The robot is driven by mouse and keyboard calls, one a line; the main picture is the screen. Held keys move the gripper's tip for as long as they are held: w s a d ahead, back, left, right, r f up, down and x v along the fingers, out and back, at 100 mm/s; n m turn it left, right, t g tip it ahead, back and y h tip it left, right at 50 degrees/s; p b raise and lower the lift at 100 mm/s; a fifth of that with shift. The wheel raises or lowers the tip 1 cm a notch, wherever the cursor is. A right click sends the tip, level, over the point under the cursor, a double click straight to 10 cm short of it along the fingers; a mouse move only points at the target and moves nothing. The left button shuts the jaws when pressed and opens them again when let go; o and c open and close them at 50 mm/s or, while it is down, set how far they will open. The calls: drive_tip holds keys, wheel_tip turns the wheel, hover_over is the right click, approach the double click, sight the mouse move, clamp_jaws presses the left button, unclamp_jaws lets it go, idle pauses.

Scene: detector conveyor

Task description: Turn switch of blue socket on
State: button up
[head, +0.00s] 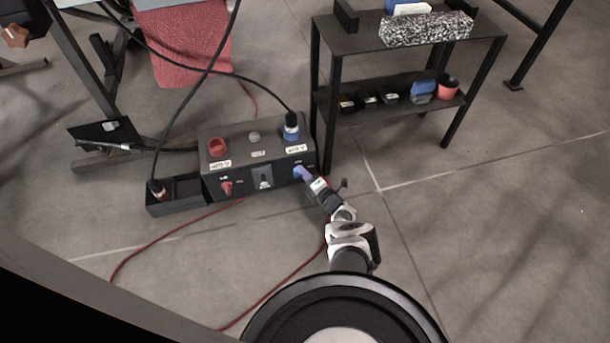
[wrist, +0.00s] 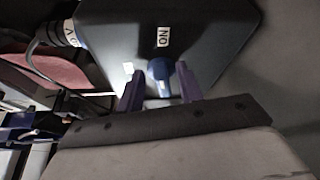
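A black power box (head: 240,172) sits on the floor. Its blue socket (head: 291,135) is on the top right, with a black plug and cable in it. The blue switch (wrist: 159,74) is a knob on the box's front face, below a white ON label (wrist: 163,38) in the wrist view. My gripper (head: 303,174) is at the right end of that face and hides the switch in the head view. In the wrist view its two purple fingers stand apart, one on each side of the knob, with narrow gaps. The knob's exact turn is hard to tell.
A red socket (head: 217,147) and red switch (head: 226,188) are on the box's left part. An open black tray (head: 175,208) adjoins it at left. A black shelf (head: 345,62) stands close behind at right. Red cable (head: 190,218) crosses the floor.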

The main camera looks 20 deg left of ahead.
drive_tip(key=shift+d, duration=0.1)
drive_tip(key=p+v, duration=0.6)
drive_tip(key=v, duration=0.7)
drive_tip(key=shift+s+d+p, duration=0.2)
drive_tip(key=shift+d+p, duration=0.05)
drive_tip(key=shift+p, duration=0.1)
drive_tip(key=shift+o, duration=0.2)
